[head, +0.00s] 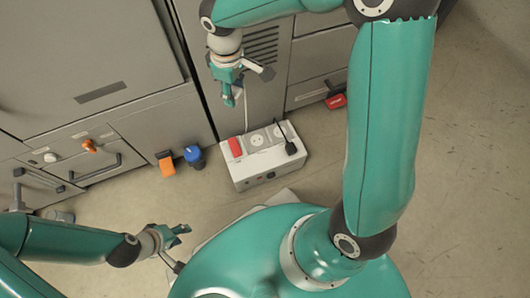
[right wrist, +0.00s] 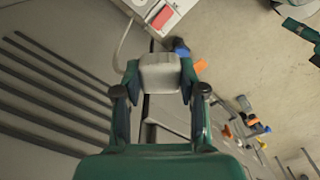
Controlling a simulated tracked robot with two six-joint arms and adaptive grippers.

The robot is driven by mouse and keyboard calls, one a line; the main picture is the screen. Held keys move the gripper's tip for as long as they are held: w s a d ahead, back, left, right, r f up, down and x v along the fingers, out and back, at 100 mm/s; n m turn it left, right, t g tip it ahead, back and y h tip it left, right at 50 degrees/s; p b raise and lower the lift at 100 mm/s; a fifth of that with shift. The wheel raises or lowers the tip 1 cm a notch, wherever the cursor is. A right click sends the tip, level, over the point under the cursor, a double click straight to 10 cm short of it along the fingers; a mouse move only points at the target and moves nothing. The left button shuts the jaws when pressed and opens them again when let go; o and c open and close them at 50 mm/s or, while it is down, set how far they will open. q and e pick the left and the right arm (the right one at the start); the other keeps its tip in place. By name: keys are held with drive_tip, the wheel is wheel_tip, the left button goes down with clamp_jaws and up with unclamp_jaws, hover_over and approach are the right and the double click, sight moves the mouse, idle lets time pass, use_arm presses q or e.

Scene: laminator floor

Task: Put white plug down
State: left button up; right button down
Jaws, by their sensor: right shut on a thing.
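The white plug (right wrist: 160,74) is between the fingers of my right gripper (right wrist: 160,88) in the right wrist view, and the fingers are shut on it. In the head view my right gripper (head: 229,98) hangs in front of the grey cabinet, above and behind the power strip; the plug is mostly hidden there. A pale cable runs down from it toward the strip. The white power strip (head: 262,174) lies on the floor with a red switch (head: 235,147), sockets and a black plug (head: 291,148). My left gripper (head: 180,233) is low at the left, apart from everything; its finger gap is unclear.
An orange object (head: 166,163) and a blue one (head: 194,155) stand on the floor by the cabinets, left of the strip. A red object (head: 336,101) lies to the right by the cabinet base. Floor (head: 318,150) right of the strip is clear.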

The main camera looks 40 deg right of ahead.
drive_tip(key=s+d+f+n+p, duration=0.1)
drive_tip(key=d+f+n+p, duration=0.5)
drive_tip(key=n, duration=0.2)
drive_tip(key=s+a+f+n+p, duration=0.2)
drive_tip(key=s+f+n+p, duration=0.4)
drive_tip(key=n, duration=0.4)
drive_tip(key=f+b, duration=0.3)
drive_tip(key=f, duration=0.2)
drive_tip(key=f+b, duration=0.3)
drive_tip(key=f, duration=0.2)
drive_tip(key=f+b, duration=0.2)
drive_tip(key=f, duration=0.3)
drive_tip(key=shift+s+f+b, duration=0.15)
drive_tip(key=shift+s+b, duration=0.15)
drive_tip(key=shift+b, duration=0.1)
drive_tip(key=shift+f+b, duration=1)
drive_tip(key=shift+f, duration=1.7)
drive_tip(key=shift+r, duration=0.1)
drive_tip(key=shift+f+b, duration=0.65)
drive_tip(key=shift+b, duration=0.15)
drive_tip(key=c, duration=0.7)
unclamp_jaws()
drive_tip(key=shift+r, duration=0.1)
